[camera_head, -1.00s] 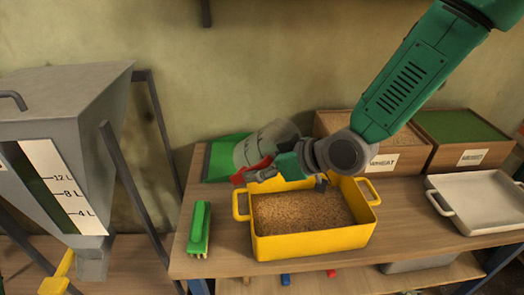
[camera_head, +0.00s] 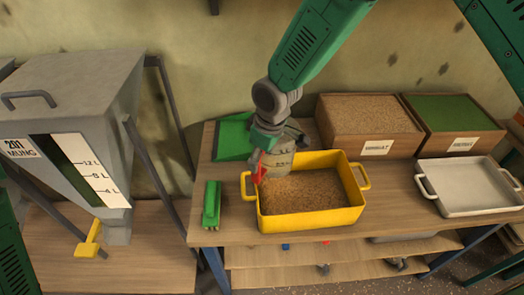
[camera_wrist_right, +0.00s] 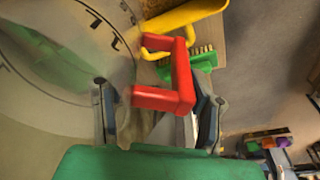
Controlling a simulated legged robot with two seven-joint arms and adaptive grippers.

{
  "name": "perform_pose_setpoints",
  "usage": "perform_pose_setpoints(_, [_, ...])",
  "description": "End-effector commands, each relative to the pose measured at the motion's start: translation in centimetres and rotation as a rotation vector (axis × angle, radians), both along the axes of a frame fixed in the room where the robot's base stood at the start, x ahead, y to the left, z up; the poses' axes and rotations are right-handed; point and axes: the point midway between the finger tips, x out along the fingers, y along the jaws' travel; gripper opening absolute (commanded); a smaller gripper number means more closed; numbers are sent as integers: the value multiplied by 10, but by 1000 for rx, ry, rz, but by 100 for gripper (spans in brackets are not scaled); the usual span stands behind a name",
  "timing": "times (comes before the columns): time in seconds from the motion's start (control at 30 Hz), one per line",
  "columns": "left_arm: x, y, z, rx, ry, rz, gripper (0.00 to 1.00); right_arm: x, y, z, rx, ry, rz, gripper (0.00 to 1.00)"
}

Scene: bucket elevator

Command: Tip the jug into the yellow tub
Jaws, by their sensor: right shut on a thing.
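The translucent jug (camera_head: 281,160) with dark scale marks is at the left rear corner of the yellow tub (camera_head: 312,222), looking nearly upright. I cannot tell whether it touches the tub or what it holds. My right gripper (camera_head: 262,150) is shut on its red handle (camera_head: 258,168). In the right wrist view, the red handle (camera_wrist_right: 165,98) is between the fingers and the jug wall (camera_wrist_right: 60,90) fills the left. Brown grain (camera_head: 305,190) lies in the tub. My left gripper is not in view.
A green brush (camera_head: 211,205) lies left of the tub and a green dustpan (camera_head: 233,138) behind it. The wheat box (camera_head: 375,148), a green-filled box (camera_head: 462,143) and a white tray (camera_head: 468,210) stand to the right. A grey hopper (camera_head: 85,110) stands at left.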

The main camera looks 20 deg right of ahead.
Motion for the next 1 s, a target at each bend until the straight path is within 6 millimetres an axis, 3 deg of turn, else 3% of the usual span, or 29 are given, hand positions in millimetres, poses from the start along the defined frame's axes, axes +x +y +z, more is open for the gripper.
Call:
perform_pose_setpoints(0.23, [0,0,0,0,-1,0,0,0,0,6,-14,16,-1,0])
perform_pose_setpoints(0.57, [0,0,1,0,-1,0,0,0,0,39,-13,15,0,0])
perform_pose_setpoints(1.0, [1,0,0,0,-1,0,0,-4,-2,40,-14,17,-14,0])
